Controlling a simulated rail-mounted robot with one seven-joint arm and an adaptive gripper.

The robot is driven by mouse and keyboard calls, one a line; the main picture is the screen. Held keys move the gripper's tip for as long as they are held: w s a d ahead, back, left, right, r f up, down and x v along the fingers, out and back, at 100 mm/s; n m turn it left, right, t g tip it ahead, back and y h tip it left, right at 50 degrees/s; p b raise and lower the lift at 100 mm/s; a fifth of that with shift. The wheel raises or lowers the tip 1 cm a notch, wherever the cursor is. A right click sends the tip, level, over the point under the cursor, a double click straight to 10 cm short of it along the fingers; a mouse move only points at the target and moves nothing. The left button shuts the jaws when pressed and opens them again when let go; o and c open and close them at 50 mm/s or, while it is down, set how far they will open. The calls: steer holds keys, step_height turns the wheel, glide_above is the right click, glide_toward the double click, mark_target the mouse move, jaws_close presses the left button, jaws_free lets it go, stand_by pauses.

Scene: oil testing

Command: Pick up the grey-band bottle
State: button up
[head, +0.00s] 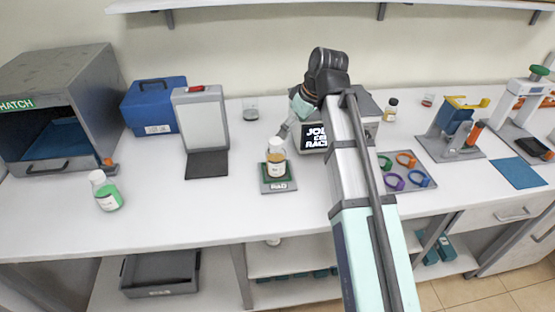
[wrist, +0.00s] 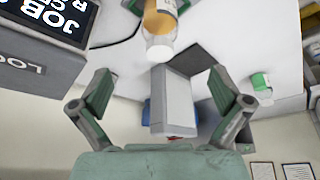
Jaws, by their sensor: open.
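A clear bottle with amber contents and a white label (head: 276,158) stands upright on a small dark pad (head: 279,187) near the middle of the bench. It also shows at the top of the wrist view (wrist: 160,25). A second bottle with a white cap and green lower part (head: 106,191) stands to the left; it shows at the right of the wrist view (wrist: 261,88). I cannot make out a grey band on either. My gripper (wrist: 160,78) is open and empty, above and behind the amber bottle, apart from it. In the head view my arm partly hides it.
A grey box with an open front (head: 85,100), a blue case (head: 153,105) and an upright white panel (head: 203,118) stand left. A screen device (head: 317,137) stands behind my arm. A tray of coloured rings (head: 405,173) is right. Bench between the left bottle and pad is clear.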

mark_target(281, 147)
steer(key=p+x, duration=0.2)
steer(key=x, duration=0.8)
steer(key=shift+a+p+x, duration=0.1)
steer(key=shift+p+x, duration=0.55)
steer(key=shift+x, duration=0.35)
steer(key=shift+a+p+x, duration=0.15)
steer(key=shift+p+x, duration=0.5)
steer(key=shift+x, duration=0.4)
steer(key=shift+w+a+f, duration=0.2)
steer(key=shift+w+f, duration=0.1)
steer(key=shift+f, duration=0.25)
steer(key=c, duration=1.8)
steer(key=shift+o, duration=0.2)
steer(key=shift+r, duration=0.1)
